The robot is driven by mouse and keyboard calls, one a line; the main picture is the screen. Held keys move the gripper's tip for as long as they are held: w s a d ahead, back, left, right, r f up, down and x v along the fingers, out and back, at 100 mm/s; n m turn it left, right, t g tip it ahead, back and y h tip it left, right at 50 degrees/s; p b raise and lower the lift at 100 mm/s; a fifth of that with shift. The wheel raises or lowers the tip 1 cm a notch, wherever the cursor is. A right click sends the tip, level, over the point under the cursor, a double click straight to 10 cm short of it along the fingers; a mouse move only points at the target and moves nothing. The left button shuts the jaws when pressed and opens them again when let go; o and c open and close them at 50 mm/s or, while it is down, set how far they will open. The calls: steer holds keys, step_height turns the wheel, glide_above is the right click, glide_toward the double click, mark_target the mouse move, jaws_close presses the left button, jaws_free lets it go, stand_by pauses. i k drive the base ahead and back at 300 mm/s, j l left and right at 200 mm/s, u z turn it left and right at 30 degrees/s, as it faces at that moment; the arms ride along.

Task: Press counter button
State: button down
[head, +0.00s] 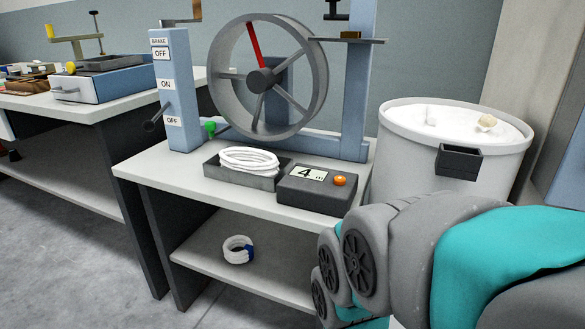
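The counter is a dark grey box (305,194) near the front right of the white bench top. Its pale display (309,173) shows a large 4 and smaller marks that I cannot read surely. The orange button (339,181) is round and sits on the box's top, right of the display. Nothing touches or covers the button. My arm fills the lower right of the head view, in front of the white drum. My gripper is not in the frame.
A grey tray (238,176) with a coil of white sliver (249,158) stands left of the counter. Behind are a spoked wheel (268,78) and a blue brake post (175,90). A white drum (400,170) stands right.

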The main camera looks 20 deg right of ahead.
mark_target(338, 180)
steer(key=z, duration=1.7)
steer(key=k+l, duration=0.1)
steer(key=k, duration=0.25)
steer(key=k+l, duration=0.1)
steer(key=k, duration=0.25)
